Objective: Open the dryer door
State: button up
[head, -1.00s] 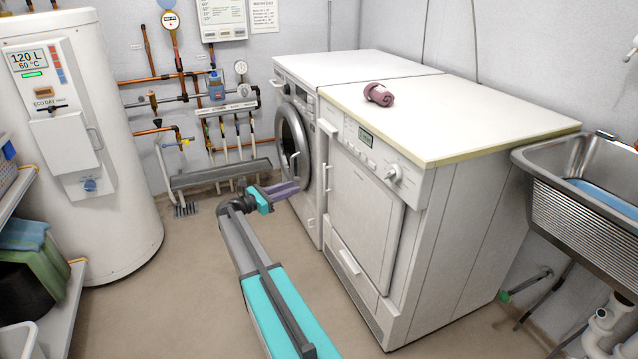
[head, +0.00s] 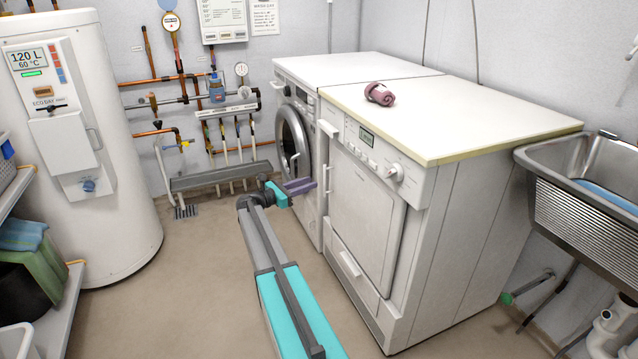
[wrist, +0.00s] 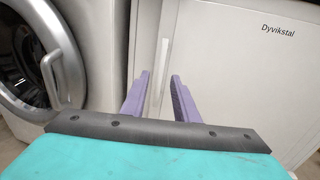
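The dryer is the nearer white machine, and its flat square door (head: 365,220) appears shut. The door's upright handle (head: 327,178) is at its left edge. In the wrist view the pale handle (wrist: 160,70) stands upright in the gap between my fingers, farther off than the tips as far as I can judge. My gripper (head: 302,187) is open and empty, with its purple fingers pointing at the dryer front. The fingers (wrist: 160,88) also show apart in the wrist view. Contact with the handle cannot be seen.
The washing machine's round door (head: 292,145) stands just left of the dryer, close to my gripper. A rolled dark-pink cloth (head: 379,94) lies on the worktop (head: 460,115). A water heater (head: 90,230) stands at the left, a metal sink (head: 575,200) at the right. The floor between is clear.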

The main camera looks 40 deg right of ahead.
jog(key=s+d+b, duration=0.1)
jog(key=d, duration=0.5)
jog(key=shift+d, duration=0.15)
